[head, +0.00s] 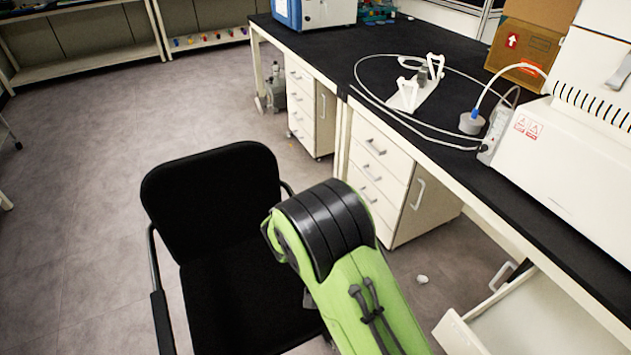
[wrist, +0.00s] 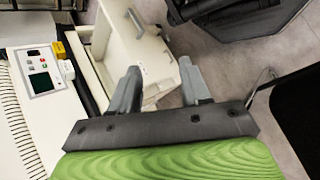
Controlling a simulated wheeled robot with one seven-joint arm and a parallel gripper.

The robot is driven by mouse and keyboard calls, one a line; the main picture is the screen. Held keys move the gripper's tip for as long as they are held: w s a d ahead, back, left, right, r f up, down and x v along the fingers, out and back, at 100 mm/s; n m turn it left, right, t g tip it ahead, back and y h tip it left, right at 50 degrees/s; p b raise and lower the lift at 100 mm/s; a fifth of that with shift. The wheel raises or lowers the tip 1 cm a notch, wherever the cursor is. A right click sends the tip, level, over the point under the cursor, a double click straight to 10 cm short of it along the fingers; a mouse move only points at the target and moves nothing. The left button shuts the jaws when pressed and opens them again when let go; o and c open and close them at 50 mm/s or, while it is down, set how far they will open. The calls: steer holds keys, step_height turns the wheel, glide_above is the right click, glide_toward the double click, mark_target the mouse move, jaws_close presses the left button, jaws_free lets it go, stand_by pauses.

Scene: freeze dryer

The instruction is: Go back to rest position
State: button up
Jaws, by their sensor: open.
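My gripper (wrist: 160,90) shows in the wrist view with its two grey fingers apart and nothing between them. It points toward a white drawer cabinet (wrist: 128,45) below the bench. In the head view my green and black arm reaches up from the bottom, in front of the black chair; the gripper itself is hidden there.
A black chair (head: 215,195) stands left of my arm. An open white drawer (head: 535,318) juts out at the lower right. The black bench (head: 440,135) carries a white stand (head: 408,97), tubing and a white machine (head: 575,150). The floor at left is clear.

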steer(key=s+d+r+t+y+p, duration=0.1)
steer(key=s+r+t+y+p, duration=0.1)
steer(key=r, duration=0.7)
steer(key=s+d+r+n+t+y+p, duration=0.1)
steer(key=s+r+t, duration=0.4)
steer(key=r, duration=0.5)
steer(key=s+d+r+n+t+y+p, duration=0.1)
steer(key=s+d+r+t+y+p, duration=0.2)
steer(key=r, duration=0.7)
steer(key=shift+s+d+t+y+p, duration=0.25)
steer(key=shift+t+y+p, duration=0.15)
steer(key=shift+y+p, duration=0.65)
